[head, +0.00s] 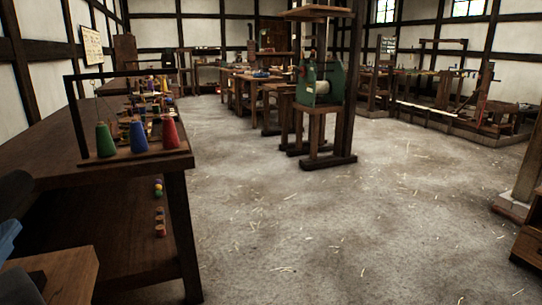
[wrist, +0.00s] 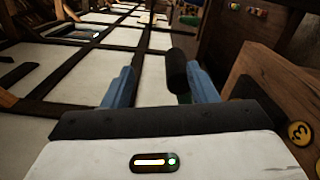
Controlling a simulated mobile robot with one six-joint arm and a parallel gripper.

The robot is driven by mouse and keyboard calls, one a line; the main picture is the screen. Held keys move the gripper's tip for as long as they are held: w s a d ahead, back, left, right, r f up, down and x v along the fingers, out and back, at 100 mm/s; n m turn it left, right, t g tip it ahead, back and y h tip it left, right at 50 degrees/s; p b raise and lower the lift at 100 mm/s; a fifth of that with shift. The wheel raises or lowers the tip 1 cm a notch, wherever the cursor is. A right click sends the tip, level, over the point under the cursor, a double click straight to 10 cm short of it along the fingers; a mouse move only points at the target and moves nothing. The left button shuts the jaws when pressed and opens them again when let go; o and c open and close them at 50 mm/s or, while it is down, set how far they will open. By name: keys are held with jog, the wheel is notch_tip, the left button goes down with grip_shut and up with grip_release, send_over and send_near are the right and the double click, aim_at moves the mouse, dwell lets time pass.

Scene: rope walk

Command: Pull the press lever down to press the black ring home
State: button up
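A green machine (head: 321,82) stands on a wooden stand in the middle distance of the head view. It may be the press, but I cannot make out a lever or a black ring on it. My gripper (wrist: 160,80) shows two blue fingers set wide apart in the wrist view. A dark cylinder (wrist: 177,70) shows between them, close to the right finger; I cannot tell what it is or whether it touches. The gripper is far from the green machine.
A long dark workbench (head: 60,140) runs along the left, with green, blue and red cones (head: 138,137) at its near end. Open floor (head: 290,220) strewn with straw lies ahead. A wooden post and drawers (head: 529,240) stand at the right edge.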

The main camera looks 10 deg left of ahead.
jog(key=shift+v, duration=1.25)
